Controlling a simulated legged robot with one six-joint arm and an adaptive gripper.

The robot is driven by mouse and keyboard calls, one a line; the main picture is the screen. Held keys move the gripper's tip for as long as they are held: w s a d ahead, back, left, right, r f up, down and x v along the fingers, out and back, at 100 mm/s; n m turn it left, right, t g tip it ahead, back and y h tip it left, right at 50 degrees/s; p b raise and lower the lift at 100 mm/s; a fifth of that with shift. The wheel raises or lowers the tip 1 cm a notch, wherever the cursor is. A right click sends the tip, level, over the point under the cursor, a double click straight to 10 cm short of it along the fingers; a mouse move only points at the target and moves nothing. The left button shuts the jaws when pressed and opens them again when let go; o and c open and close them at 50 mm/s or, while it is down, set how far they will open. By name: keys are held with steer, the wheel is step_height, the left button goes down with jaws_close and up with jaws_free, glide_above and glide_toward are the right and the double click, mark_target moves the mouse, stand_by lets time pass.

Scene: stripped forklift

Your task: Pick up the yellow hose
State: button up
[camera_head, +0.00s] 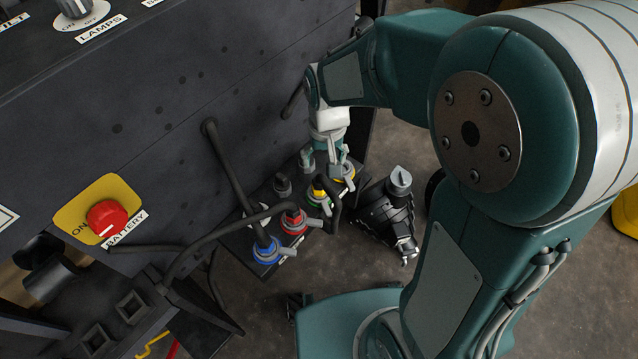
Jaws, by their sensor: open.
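The yellow hose shows as a dark hose end with a yellow band (319,190). It stands upright in a socket with a green ring, and its dark hose bends down to the right. My gripper (324,164) is just above and behind this end, pointing down, with its fingers apart and nothing seen between them. The gripper appears clear of the yellow band, but the exact gap is hard to tell. A socket with a yellow ring (348,174) lies partly hidden behind a finger.
A red connector (293,219) and a blue connector (267,248) stand close by on the same dark plate. The dark panel (190,100) rises behind. A black device (385,213) lies right on the floor.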

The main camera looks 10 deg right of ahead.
mark_target(319, 179)
steer(key=f, duration=0.5)
steer(key=a+f, duration=0.1)
steer(key=f, duration=0.2)
steer(key=shift+w, duration=0.2)
steer(key=shift+c, duration=0.3)
jaws_close()
